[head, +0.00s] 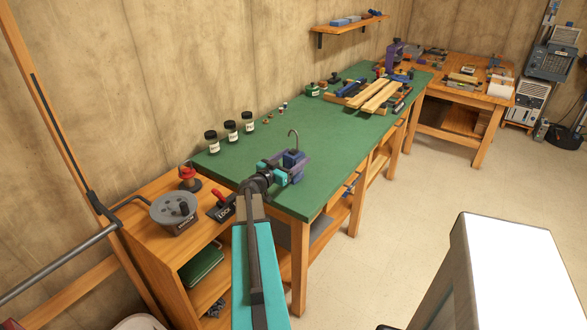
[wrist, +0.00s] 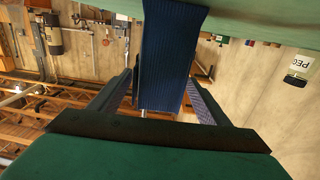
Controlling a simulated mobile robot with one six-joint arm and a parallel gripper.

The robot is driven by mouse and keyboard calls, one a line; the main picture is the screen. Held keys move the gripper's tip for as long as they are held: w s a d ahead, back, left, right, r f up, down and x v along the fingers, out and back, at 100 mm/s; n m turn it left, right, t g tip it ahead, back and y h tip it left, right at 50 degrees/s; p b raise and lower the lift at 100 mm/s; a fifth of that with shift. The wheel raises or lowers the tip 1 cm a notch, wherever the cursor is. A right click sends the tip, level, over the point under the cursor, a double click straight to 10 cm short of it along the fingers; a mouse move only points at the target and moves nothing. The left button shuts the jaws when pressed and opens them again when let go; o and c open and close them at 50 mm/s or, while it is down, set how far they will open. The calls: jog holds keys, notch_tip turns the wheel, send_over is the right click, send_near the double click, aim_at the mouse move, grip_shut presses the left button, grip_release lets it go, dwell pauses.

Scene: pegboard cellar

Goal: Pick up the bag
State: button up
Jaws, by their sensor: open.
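A dark blue thing (head: 293,158), which I take to be the bag, stands near the front edge of the green bench, with a thin curved hook rising above it. In the wrist view it shows as a ribbed blue strip (wrist: 172,50) hanging between the fingers. My gripper (head: 284,170) is open and right at it, with one finger on each side; it also shows in the wrist view (wrist: 163,90). I cannot tell whether the fingers touch it. My gripper and wrist hide its lower part in the head view.
The green bench (head: 235,163) carries several dark-lidded jars (head: 231,130) along the wall. Wooden planks (head: 382,96) lie farther back. A lower wooden cabinet (head: 150,229) at the left holds a grey round device (head: 172,212) and a red-handled lock device (head: 221,205).

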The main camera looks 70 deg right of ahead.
aim_at(294, 151)
jog(key=c, duration=1.3)
jog(key=shift+o, duration=0.2)
jog(key=shift+r, duration=0.2)
jog(key=shift+r+b, duration=0.55)
jog(key=shift+r, duration=0.2)
jog(key=shift+r+b, duration=0.4)
jog(key=shift+r, duration=0.5)
jog(key=s+a+r, duration=0.1)
jog(key=s+a, duration=0.4)
jog(key=a, duration=0.4)
jog(key=shift+s+a+b, duration=0.15)
jog(key=shift+s+b, duration=0.25)
jog(key=shift+b, duration=0.05)
jog(key=p, duration=0.3)
jog(key=shift+s+a+r, duration=0.2)
jog(key=shift+s+a, duration=0.05)
jog(key=shift+a, duration=0.05)
